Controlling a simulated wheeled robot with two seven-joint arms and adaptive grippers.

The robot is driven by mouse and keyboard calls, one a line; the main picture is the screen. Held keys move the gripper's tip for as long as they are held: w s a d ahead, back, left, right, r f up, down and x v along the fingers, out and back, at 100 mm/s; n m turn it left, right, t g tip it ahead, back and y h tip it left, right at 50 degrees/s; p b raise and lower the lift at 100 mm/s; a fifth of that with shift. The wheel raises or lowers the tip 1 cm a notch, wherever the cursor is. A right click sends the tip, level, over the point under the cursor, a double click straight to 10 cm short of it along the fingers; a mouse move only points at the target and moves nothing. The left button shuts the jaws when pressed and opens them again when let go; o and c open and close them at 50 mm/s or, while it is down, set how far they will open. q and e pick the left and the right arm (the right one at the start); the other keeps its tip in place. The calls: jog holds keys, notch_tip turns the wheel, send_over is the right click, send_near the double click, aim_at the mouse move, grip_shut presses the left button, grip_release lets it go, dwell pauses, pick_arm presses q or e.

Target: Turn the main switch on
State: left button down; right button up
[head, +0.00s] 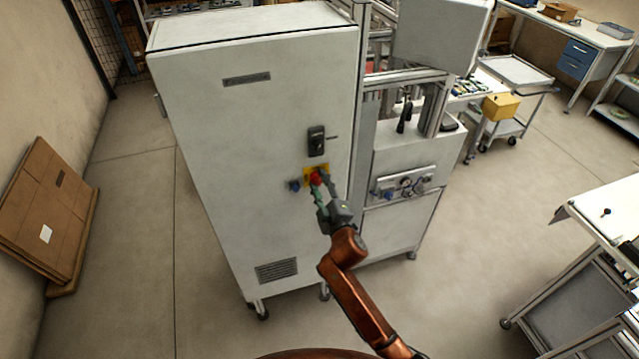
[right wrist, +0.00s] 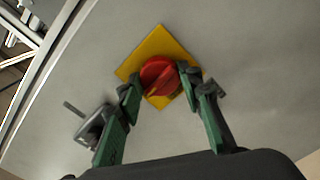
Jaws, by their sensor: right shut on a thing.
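The main switch is a red rotary knob (right wrist: 157,76) on a yellow square plate (right wrist: 164,45), set on the front of a tall white cabinet (head: 235,150). In the head view the red knob (head: 316,179) and yellow plate (head: 310,170) are partly covered by my gripper. My right gripper (right wrist: 161,84) has its two green-backed fingers on either side of the knob and is shut on it. In the right wrist view the plate appears turned like a diamond, and the knob's pointer end faces the lower left. My left gripper is in neither view.
A black handle lock (head: 316,141) sits above the switch, and a small blue-grey knob (head: 294,186) is to its left. A machine frame with a gauge panel (head: 405,184) adjoins on the right. Flattened cardboard (head: 45,215) leans on the left wall. A workbench (head: 610,215) stands right; the floor between is clear.

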jog(key=shift+m, duration=0.5)
jog(key=o, duration=1.1)
jog(key=shift+s, duration=0.1)
jog(key=v, duration=1.1)
jog(key=shift+s+d, duration=0.15)
jog(key=shift+s, duration=0.2)
